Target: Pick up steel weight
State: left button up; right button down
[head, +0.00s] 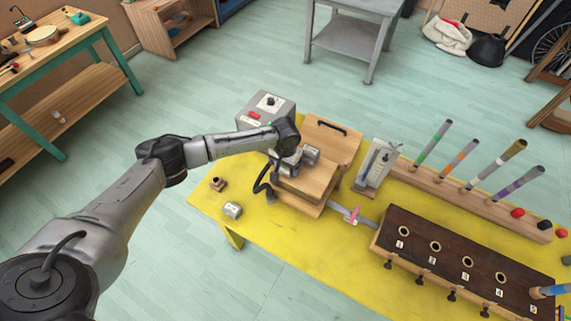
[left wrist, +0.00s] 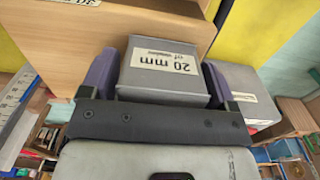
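A grey metal block (left wrist: 160,75) with a label reading "20 mm" and smaller unclear print lies between the two purple fingers of my left gripper (left wrist: 160,80) in the left wrist view. It looks like the steel weight. The fingers sit close along both sides of it; whether they press on it is unclear. In the head view my left gripper (head: 292,160) reaches down over the wooden fixture (head: 305,185) on the yellow table, with a grey block (head: 309,154) beside it. My right gripper is not in view.
A grey control box (head: 266,108) stands behind my gripper. A small metal piece (head: 232,210) lies on the yellow table (head: 275,232). A metal stand (head: 376,163), a dark rack with holes (head: 455,255) and a wooden rail holding coloured tubes (head: 470,198) are to the right.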

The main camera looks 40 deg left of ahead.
pick_arm(q)
jog(key=c, duration=1)
jog(key=shift+c, duration=0.4)
